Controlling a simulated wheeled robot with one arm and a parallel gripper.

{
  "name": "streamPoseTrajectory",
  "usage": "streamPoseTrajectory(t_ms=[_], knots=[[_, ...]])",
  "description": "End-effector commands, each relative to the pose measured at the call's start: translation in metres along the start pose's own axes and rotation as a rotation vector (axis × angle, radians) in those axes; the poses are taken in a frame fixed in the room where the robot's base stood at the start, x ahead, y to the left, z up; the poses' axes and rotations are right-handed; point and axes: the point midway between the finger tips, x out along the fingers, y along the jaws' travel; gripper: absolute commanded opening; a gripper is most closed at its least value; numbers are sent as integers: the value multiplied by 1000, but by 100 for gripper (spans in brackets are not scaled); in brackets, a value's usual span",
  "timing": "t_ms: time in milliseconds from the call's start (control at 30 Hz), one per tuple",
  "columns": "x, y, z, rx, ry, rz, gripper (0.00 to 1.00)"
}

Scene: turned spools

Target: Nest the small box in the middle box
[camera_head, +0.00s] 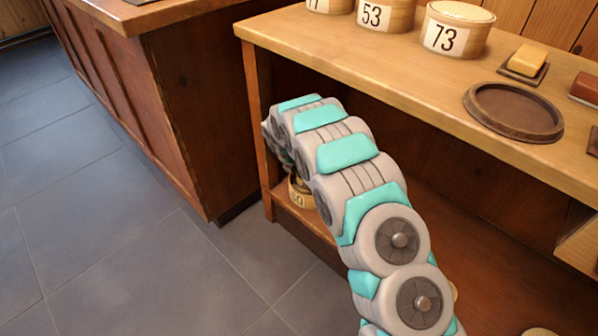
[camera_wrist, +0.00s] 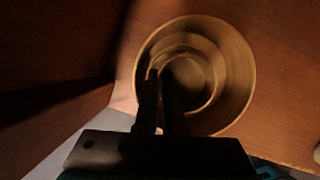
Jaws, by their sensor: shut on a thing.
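In the wrist view, the small round wooden box (camera_wrist: 212,62) shows inside the outline of a wider round box, the middle box (camera_wrist: 243,75). My gripper (camera_wrist: 162,78) is shut on the left wall of the small box, one dark finger on each side of it. I cannot tell whether the small box rests on the floor of the middle box or hangs above it. In the head view, my arm reaches under the counter and hides my gripper. A pale round box with a number label (camera_head: 298,198) shows partly behind the arm on the low shelf.
The wooden counter (camera_head: 360,62) overhangs the shelf. On it stand several labelled round boxes, one marked 73 (camera_head: 455,30), a dark round tray (camera_head: 512,112) and a yellow block (camera_head: 527,60). A wooden cabinet (camera_head: 190,100) stands left. The tiled floor (camera_head: 100,220) is clear.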

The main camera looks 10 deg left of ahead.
Motion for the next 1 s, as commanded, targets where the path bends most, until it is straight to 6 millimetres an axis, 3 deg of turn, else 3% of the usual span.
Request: streamPoseTrajectory(t_ms=[900, 933, 1000], knots=[[4, -1, -2, 0, 1, -1, 0], [4, 0, -2, 0, 1, -1, 8], [4, 0, -2, 0, 1, 0, 16]])
